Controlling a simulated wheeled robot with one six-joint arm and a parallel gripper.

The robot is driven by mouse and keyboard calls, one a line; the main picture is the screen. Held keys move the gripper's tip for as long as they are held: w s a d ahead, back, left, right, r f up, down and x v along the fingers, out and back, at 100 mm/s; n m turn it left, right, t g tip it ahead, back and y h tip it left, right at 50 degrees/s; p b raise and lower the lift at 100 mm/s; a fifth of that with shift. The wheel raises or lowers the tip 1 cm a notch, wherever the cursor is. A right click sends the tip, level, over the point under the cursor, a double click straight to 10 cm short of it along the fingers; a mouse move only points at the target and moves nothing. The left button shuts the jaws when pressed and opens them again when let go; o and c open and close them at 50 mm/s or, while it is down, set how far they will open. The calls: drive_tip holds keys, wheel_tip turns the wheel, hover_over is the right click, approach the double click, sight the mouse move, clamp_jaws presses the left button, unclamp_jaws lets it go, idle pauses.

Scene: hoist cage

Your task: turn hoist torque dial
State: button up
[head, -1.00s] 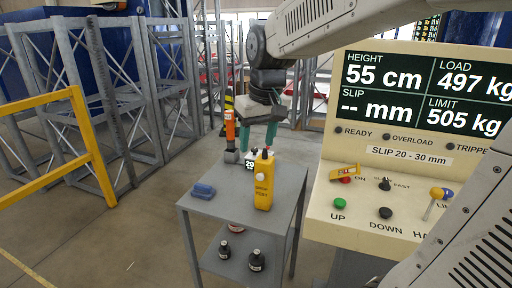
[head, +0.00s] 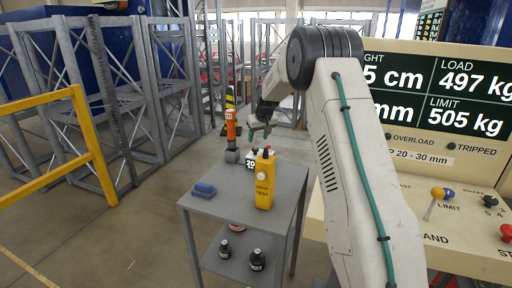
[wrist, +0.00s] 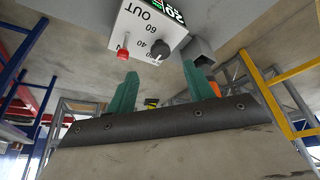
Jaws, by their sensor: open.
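A small white box with a black dial (wrist: 160,49) shows upside down in the wrist view. Its face carries the marks 40 and 60, the word OUT, a red-tipped switch (wrist: 123,54) and a green-lit display (wrist: 170,10). In the head view the box (head: 251,162) stands on the grey table behind a yellow pendant, partly hidden. My gripper (head: 260,131) hangs above it, tilted. In the wrist view my gripper (wrist: 160,70) has its teal fingers apart, with nothing between them. The dial lies beyond the fingertips, between them sideways, and appears untouched.
A yellow pendant (head: 265,181) stands on the grey table (head: 221,211), beside a blue block (head: 204,191) and an orange-and-black tool (head: 230,126). The hoist panel (head: 483,118) reads load 497 kg and limit 505 kg. A yellow rail (head: 93,148) stands left.

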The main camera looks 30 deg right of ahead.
sight(255, 148)
drive_tip(key=x, duration=0.6)
drive_tip(key=shift+w+f, duration=0.1)
drive_tip(key=shift+f, duration=0.15)
drive_tip(key=c, duration=1)
drive_tip(key=shift+o, duration=0.2)
drive_tip(key=shift+a+m, duration=0.1)
drive_tip(key=shift+m, duration=0.2)
drive_tip(key=m+h, duration=0.1)
drive_tip(key=m, duration=0.1)
drive_tip(key=m+g+h, duration=0.1)
drive_tip(key=m, duration=0.2)
drive_tip(key=shift+w+a, duration=0.1)
drive_tip(key=shift+a, duration=0.1)
drive_tip(key=m, duration=0.3)
drive_tip(key=m+g+h, duration=0.1)
drive_tip(key=m, duration=0.2)
drive_tip(key=shift+w+a+g+h, duration=0.1)
drive_tip(key=shift+w+g+h, duration=0.05)
drive_tip(key=shift+g+h, duration=0.15)
